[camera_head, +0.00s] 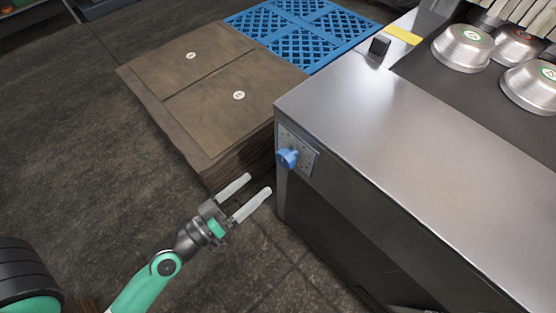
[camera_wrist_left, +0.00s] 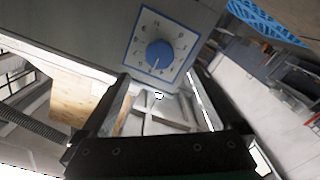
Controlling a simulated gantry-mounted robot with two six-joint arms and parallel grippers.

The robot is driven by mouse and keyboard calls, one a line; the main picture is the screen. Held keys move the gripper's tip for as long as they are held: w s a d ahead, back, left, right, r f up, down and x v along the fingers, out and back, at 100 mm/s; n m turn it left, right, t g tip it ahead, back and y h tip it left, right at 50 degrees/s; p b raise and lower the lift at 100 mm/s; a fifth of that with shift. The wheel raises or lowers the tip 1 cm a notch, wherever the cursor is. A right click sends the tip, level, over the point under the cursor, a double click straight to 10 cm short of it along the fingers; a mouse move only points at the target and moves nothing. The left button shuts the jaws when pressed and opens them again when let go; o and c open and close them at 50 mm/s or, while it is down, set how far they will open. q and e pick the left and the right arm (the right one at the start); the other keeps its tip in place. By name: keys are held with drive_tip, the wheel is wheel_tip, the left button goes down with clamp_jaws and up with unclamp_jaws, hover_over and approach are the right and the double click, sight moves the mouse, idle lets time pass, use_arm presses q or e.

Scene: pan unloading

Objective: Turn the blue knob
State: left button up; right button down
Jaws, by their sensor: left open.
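The blue knob (camera_head: 288,157) sticks out from a light plate (camera_head: 309,158) on the end face of the steel counter, near its top corner. In the left wrist view the knob (camera_wrist_left: 159,54) sits on a square white dial (camera_wrist_left: 146,35) with a blue border and marks around it. My left gripper (camera_head: 258,184) is open and empty, with its two pale fingers apart. It is in front of and below the knob, pointing up towards it, and does not touch it. My right gripper is not in view.
The steel counter (camera_head: 380,130) fills the right side, with several metal bowls (camera_head: 463,47) on a dark mat. Brown boxes (camera_head: 205,85) stand left of the counter, beside a blue plastic pallet (camera_head: 300,30). Floor is clear to the left.

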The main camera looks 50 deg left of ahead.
sight(282, 162)
use_arm(q)
drive_tip(key=w+p, duration=0.1)
drive_tip(key=w, duration=0.2)
drive_tip(key=w+p, duration=0.1)
drive_tip(key=w, duration=0.1)
drive_tip(key=w+a+p, duration=0.1)
drive_tip(key=w, duration=0.2)
drive_tip(key=shift+w+r, duration=0.2)
drive_tip(key=shift+w, duration=0.1)
drive_tip(key=shift+w+f, duration=0.1)
drive_tip(key=shift+w, duration=0.25)
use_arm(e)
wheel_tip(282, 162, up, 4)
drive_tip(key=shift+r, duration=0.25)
use_arm(q)
drive_tip(key=c, duration=1.4)
drive_tip(key=shift+o, duration=0.2)
